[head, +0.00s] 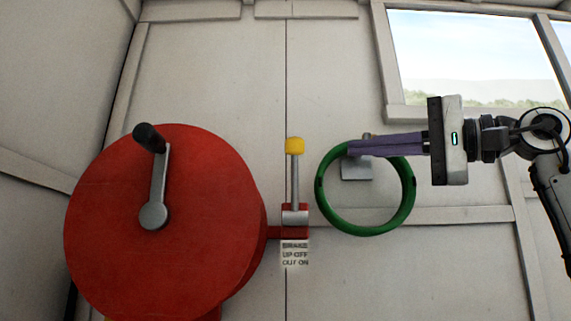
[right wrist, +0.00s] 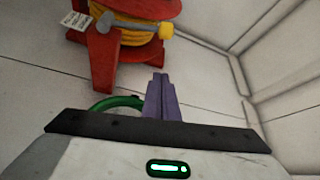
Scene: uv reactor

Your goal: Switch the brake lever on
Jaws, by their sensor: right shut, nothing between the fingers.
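The brake lever (head: 295,182) is a grey rod with a yellow knob (head: 295,146), rising from a red bracket (head: 296,231). It stands upright in the head view. A sign (head: 295,254) below it reads BRAKE, UP-OFF, OUT-ON. In the right wrist view the lever's rod (right wrist: 130,25) and the bracket (right wrist: 102,60) show beyond the fingers. My right gripper (head: 352,148) is shut and empty, to the right of the knob and apart from it, with its purple fingers pointing left across the top of a green ring. My left gripper is not in view.
A large red reel (head: 190,240) with a crank handle (head: 155,185) stands left of the lever. The green ring (head: 325,205) is at the wall, right of the lever. Yellow hose (right wrist: 130,50) shows on the reel. A window (head: 470,60) is at the upper right.

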